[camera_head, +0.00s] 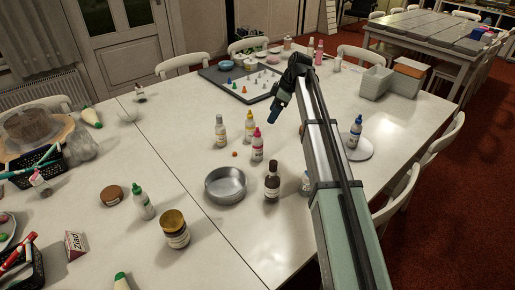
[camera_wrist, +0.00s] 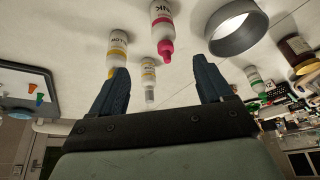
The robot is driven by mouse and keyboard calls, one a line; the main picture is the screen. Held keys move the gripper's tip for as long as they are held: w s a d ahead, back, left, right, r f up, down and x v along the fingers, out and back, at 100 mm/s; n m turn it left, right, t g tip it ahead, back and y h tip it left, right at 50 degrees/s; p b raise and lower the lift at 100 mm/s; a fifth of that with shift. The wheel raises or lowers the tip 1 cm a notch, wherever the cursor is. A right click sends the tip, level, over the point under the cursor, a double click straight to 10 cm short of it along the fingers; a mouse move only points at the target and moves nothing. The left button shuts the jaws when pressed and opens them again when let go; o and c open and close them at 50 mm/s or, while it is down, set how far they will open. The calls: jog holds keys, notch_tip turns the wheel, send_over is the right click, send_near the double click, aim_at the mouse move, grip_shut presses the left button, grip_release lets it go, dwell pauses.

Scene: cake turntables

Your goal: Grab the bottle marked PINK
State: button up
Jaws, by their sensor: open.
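The PINK bottle (camera_head: 257,147) is white with a pink cap and a pink label. It stands upright on the white table, in front of the yellow-capped bottle (camera_head: 249,122). In the wrist view the PINK bottle (camera_wrist: 162,27) is at the top centre, its label partly cut off by the edge, its cap towards the space between my fingers. My gripper (camera_head: 273,114) is open and empty, above the table and to the upper right of the PINK bottle in the head view. In the wrist view my gripper (camera_wrist: 161,76) shows both fingers apart, with nothing held.
A white-capped bottle (camera_head: 221,130) stands left of the yellow one. A round metal tin (camera_head: 226,184) and a dark brown bottle (camera_head: 272,181) are nearer. A blue-capped bottle (camera_head: 355,132) stands on a white turntable (camera_head: 366,151) to the right. A grey tray (camera_head: 222,74) lies behind.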

aim_at(259, 138)
jog(key=shift+n, duration=0.3)
jog(key=shift+s+a+x, duration=0.1)
jog(key=shift+s+x, duration=0.05)
jog(key=shift+x, duration=3.35)
jog(key=shift+s+a+x, duration=0.15)
jog(key=shift+x, duration=3.35)
jog(key=shift+r, duration=0.15)
jog(key=shift+c, duration=0.3)
grip_shut()
jog(key=shift+r, duration=0.1)
